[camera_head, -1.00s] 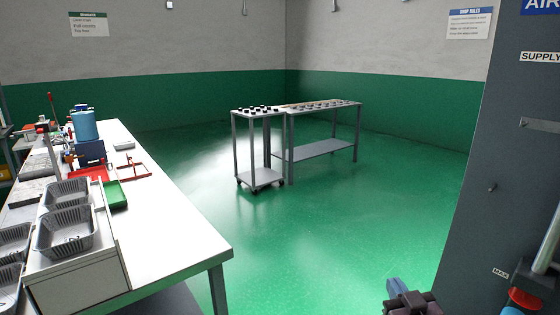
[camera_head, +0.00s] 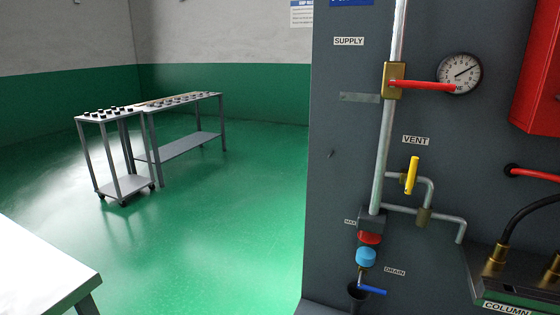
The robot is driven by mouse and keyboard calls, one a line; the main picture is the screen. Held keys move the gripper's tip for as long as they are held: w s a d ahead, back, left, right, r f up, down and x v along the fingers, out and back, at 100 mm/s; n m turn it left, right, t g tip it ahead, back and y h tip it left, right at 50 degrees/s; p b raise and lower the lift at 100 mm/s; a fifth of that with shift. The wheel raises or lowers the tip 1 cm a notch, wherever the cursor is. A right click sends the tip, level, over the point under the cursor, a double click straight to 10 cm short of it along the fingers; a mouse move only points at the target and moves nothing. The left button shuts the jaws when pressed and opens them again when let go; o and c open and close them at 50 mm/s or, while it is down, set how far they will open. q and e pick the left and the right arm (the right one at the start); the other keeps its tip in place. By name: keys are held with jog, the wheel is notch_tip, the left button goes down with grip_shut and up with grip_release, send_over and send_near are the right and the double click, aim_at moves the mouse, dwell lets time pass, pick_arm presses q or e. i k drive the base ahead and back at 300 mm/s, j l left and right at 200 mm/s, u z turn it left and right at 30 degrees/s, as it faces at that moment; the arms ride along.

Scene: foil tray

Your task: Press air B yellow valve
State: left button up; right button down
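A yellow valve handle (camera_head: 411,175) stands upright on a thin grey branch pipe under the VENT label (camera_head: 415,140), on the dark grey panel (camera_head: 335,200). The branch joins the vertical supply pipe (camera_head: 386,150) on its left. The blue sign (camera_head: 352,2) at the top is cut off, so I cannot read whether this is air B. Neither of my grippers shows in the head view now.
A red lever (camera_head: 425,86) sits on a brass valve beside a round gauge (camera_head: 460,74). Below are a red and blue filter (camera_head: 367,250) and a blue drain lever (camera_head: 372,290). A black box (camera_head: 520,285) with brass fittings juts out at lower right.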

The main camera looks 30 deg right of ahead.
aim_at(408, 182)
jog(key=z, duration=1.6)
